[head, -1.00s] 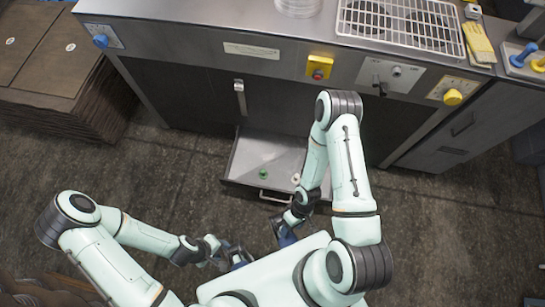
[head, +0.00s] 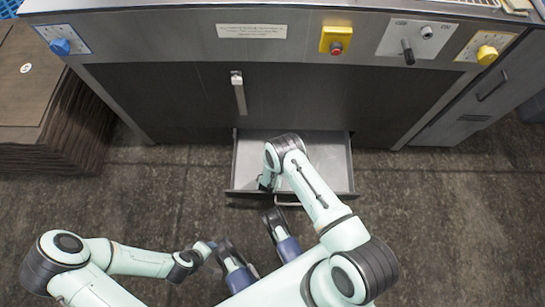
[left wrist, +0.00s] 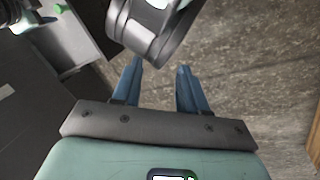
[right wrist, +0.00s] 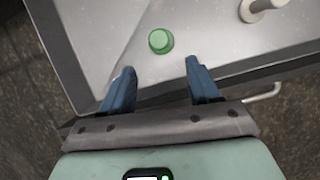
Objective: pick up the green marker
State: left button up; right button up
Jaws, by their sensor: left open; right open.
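The green marker (right wrist: 160,41) is a short round green piece standing on the floor of the open drawer (right wrist: 215,30). In the right wrist view it lies just beyond the fingertips, centred between them. My right gripper (right wrist: 160,67) is open and empty, over the drawer's front edge. The marker also shows at the top of the left wrist view (left wrist: 60,8). In the head view my right arm hides it. My left gripper (left wrist: 159,66) is open and empty above the floor, outside the drawer.
The drawer's handle (right wrist: 263,94) sticks out in front. The metal counter (head: 170,35) rises behind the drawer. A brown stack (head: 50,125) stands at the left. The floor in front is clear.

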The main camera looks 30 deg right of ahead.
jog(key=b+x, duration=0.2)
jog(key=x, duration=0.4)
jog(key=shift+s+f+b, duration=0.1)
jog(key=shift+f+b, duration=0.2)
jog(key=shift+b, duration=0.1)
pick_arm(q)
jog(key=w+a+f+t+y, duration=0.1)
jog(key=w+a+f+t, duration=0.15)
jog(key=w+f, duration=0.2)
pick_arm(e)
jog(key=shift+d+f, duration=0.15)
jog(key=shift+f, duration=0.15)
jog(key=b+x, duration=0.1)
jog(key=x, duration=0.1)
jog(key=b+x, duration=0.2)
jog(key=shift+w+d+f+b, duration=0.1)
jog(key=shift+w+f+b, duration=0.2)
jog(key=shift+w, duration=0.05)
jog(key=shift+f, duration=0.15)
pick_arm(q)
jog(key=s+a+f+g, duration=0.1)
jog(key=s+f+g, duration=0.2)
jog(key=s+f, duration=0.2)
jog(key=shift+s+a+f+n, duration=0.2)
jog(key=shift+s+n, duration=0.2)
jog(key=shift+s, duration=0.25)
pick_arm(e)
jog(key=shift+w, duration=0.1)
grip_shut()
